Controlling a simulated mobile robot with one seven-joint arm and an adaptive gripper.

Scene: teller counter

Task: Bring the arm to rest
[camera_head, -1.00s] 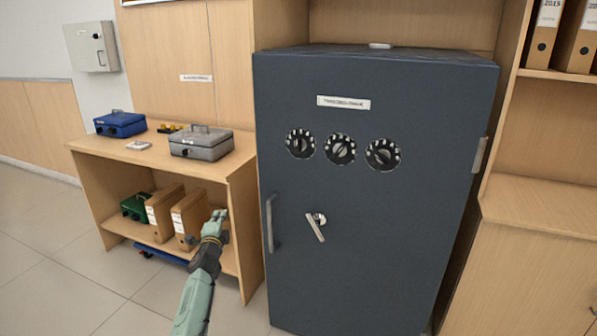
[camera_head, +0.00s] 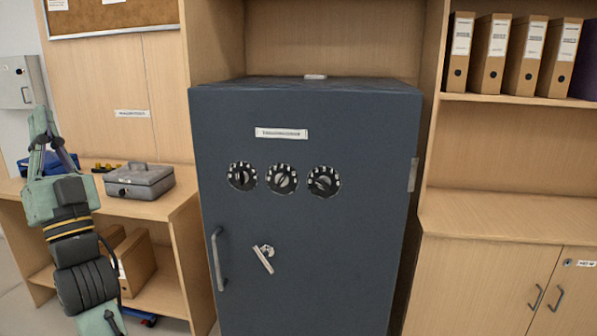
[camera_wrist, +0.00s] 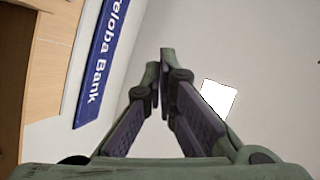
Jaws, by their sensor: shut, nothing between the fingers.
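My gripper (camera_head: 42,118) is at the left of the head view, raised and pointing upward. It is in front of the wooden shelf unit and hides part of a blue cash box (camera_head: 62,164). In the wrist view my gripper (camera_wrist: 160,72) has its fingers drawn together at the tips, with nothing between them. It points towards a pale ceiling with a bright light panel (camera_wrist: 218,98). My gripper is apart from the dark safe (camera_head: 300,230), to the left of it.
A grey cash box (camera_head: 139,180) sits on the shelf unit (camera_head: 185,206), with binders (camera_head: 138,262) below. The safe has three dials, a handle (camera_head: 217,260) and a lever (camera_head: 263,258). A cabinet (camera_head: 480,270) stands on the right. A blue bank sign (camera_wrist: 97,65) shows in the wrist view.

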